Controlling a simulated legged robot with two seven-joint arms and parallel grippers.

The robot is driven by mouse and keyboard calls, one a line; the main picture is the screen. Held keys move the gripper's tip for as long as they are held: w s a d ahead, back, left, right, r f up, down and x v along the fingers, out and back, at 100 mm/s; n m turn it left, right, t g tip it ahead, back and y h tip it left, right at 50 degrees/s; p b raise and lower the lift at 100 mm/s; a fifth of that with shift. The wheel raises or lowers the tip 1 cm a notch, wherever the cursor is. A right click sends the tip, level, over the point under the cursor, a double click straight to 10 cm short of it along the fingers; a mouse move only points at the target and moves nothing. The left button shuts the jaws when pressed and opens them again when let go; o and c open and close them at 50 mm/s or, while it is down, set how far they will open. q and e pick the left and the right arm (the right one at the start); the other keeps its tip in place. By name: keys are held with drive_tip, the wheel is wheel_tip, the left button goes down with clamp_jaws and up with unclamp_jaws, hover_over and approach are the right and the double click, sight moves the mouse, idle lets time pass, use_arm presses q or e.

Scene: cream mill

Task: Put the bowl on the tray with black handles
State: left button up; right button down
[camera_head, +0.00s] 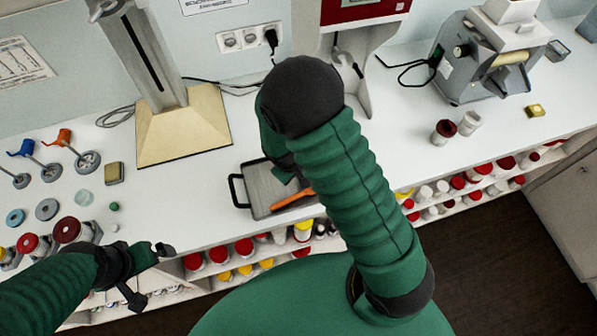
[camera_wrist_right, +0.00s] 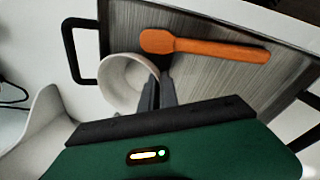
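The grey tray (camera_head: 262,186) with black handles lies on the counter, partly covered by my right arm in the head view. It also shows in the right wrist view (camera_wrist_right: 215,82), one black handle at its left. The white bowl (camera_wrist_right: 125,82) is at the tray's left side in the wrist view, over its edge area; I cannot tell whether it touches the tray. My right gripper (camera_wrist_right: 159,88) has its fingers close together at the bowl's right rim, apparently pinching it. The bowl is hidden in the head view. My left gripper (camera_head: 150,272) is open and empty by the counter's front edge.
An orange spatula (camera_head: 293,200) lies on the tray. A beige-based stand (camera_head: 183,130) is behind left, a grey machine (camera_head: 485,60) at back right. Jars (camera_head: 445,130) stand to the right. Small discs and lidded containers (camera_head: 68,230) fill the left. Shelves below hold several jars.

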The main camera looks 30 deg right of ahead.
drive_tip(key=c, duration=1.6)
unclamp_jaws()
drive_tip(key=shift+d+f, duration=0.15)
drive_tip(key=shift+d, duration=0.3)
drive_tip(key=shift+a, duration=0.55)
drive_tip(key=shift+a+r, duration=0.25)
drive_tip(key=shift+r, duration=0.1)
drive_tip(key=v, duration=0.2)
drive_tip(key=shift+w+a+r, duration=0.15)
drive_tip(key=shift+a+r, duration=0.15)
drive_tip(key=d+v, duration=0.1)
drive_tip(key=v, duration=0.7)
use_arm(q)
drive_tip(key=b+x, duration=0.1)
drive_tip(key=x, duration=0.1)
drive_tip(key=b+x, duration=0.1)
drive_tip(key=shift+s+d+b, duration=0.2)
drive_tip(key=shift+d+b, duration=0.05)
drive_tip(key=shift+b, duration=0.1)
use_arm(e)
drive_tip(key=s+m+y, duration=0.1)
drive_tip(key=s, duration=0.1)
drive_tip(key=s+m+t+y, duration=0.1)
drive_tip(key=s, duration=0.1)
drive_tip(key=s+a+y, duration=0.1)
drive_tip(key=s, duration=0.2)
drive_tip(key=shift+s+a+f+m+t, duration=0.1)
drive_tip(key=shift+f+m+t, duration=0.2)
drive_tip(key=shift+m, duration=0.1)
